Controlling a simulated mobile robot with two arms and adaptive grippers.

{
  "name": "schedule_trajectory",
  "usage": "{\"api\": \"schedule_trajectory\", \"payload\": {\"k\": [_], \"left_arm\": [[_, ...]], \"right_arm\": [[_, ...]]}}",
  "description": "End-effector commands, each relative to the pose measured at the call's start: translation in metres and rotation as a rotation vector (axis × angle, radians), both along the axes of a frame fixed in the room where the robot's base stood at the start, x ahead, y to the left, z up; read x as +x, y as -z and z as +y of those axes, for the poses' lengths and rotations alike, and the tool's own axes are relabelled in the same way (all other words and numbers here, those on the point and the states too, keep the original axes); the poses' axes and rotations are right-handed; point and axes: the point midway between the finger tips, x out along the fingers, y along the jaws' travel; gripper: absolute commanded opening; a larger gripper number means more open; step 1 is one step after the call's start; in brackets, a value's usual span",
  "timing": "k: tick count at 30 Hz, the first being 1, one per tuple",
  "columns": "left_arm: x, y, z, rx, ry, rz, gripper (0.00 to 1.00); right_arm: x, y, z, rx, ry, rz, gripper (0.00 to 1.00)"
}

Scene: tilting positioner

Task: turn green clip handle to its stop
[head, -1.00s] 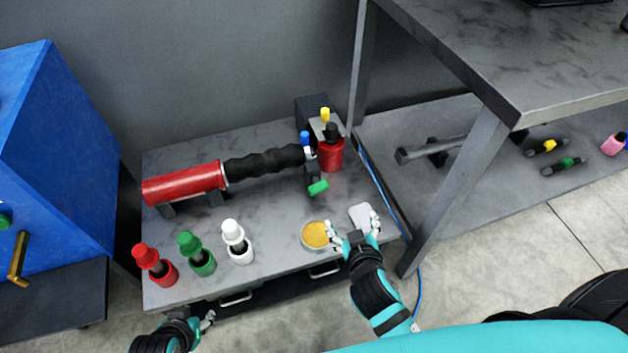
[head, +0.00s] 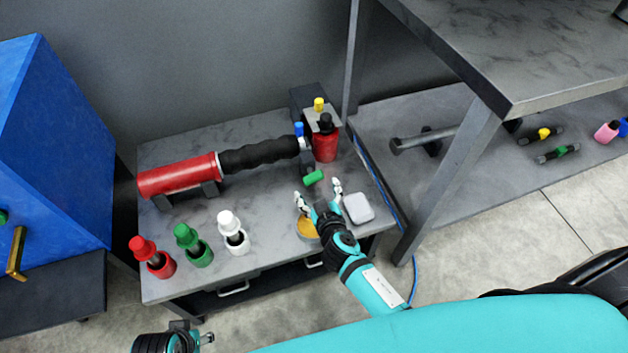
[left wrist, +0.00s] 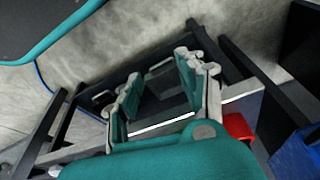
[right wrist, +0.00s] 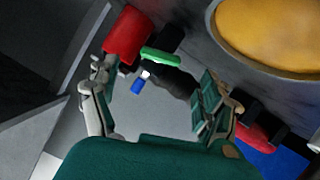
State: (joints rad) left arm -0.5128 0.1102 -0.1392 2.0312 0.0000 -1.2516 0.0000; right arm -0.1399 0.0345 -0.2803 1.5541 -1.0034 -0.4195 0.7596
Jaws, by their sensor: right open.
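The green clip handle (head: 313,178) sits at the right end of the black corrugated hose (head: 260,155), below the red bottle. In the right wrist view the green handle (right wrist: 160,57) lies ahead, between and beyond the fingertips. My right gripper (head: 319,193) is open and empty, just in front of the handle; I see no contact. It also shows open in the right wrist view (right wrist: 158,98). My left gripper (head: 208,339) is low at the bottom edge of the head view, away from the handle. In the left wrist view its fingers (left wrist: 160,80) stand apart with nothing between them.
A red bottle (head: 325,145) with a black cap and a blue-topped piece (head: 299,129) stand close to the handle. A yellow-filled dish (head: 306,228) and pale block (head: 358,208) lie near my right gripper. A table leg (head: 452,180) rises at right.

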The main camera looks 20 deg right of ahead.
Motion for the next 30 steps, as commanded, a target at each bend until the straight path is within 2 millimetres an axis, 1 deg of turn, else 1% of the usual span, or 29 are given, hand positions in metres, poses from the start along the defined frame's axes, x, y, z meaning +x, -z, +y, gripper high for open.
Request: {"api": "schedule_trajectory", "payload": {"k": [1, 3, 6, 9, 15, 22, 23, 30], "left_arm": [[0.0, -0.005, 0.0, 0.0, 0.0, -0.005, 0.4], [0.001, -0.014, 0.0, 0.0, -0.001, -0.01, 0.4], [0.001, -0.026, 0.001, -0.001, -0.002, -0.017, 0.4], [-0.001, -0.037, 0.001, -0.001, -0.003, -0.022, 0.4], [-0.002, -0.047, 0.001, 0.0, -0.004, -0.024, 0.4], [-0.002, -0.047, 0.001, 0.0, -0.004, -0.024, 0.4], [-0.002, -0.047, 0.001, 0.0, -0.004, -0.024, 0.4], [-0.002, -0.047, 0.001, 0.0, -0.004, -0.024, 0.4]], "right_arm": [[0.012, 0.004, -0.002, -0.003, 0.0, -0.002, 0.81], [0.024, 0.01, -0.002, -0.002, 0.0, -0.001, 0.81], [0.04, 0.016, -0.004, -0.001, 0.0, -0.001, 0.81], [0.05, 0.02, -0.005, 0.0, 0.0, -0.001, 0.81], [0.059, 0.023, -0.005, 0.0, -0.001, 0.0, 0.81], [0.059, 0.023, -0.005, 0.0, 0.0, 0.0, 0.81], [0.059, 0.023, -0.005, 0.0, 0.0, 0.0, 0.78], [0.059, 0.023, -0.006, 0.0, 0.0, 0.0, 0.47]]}}
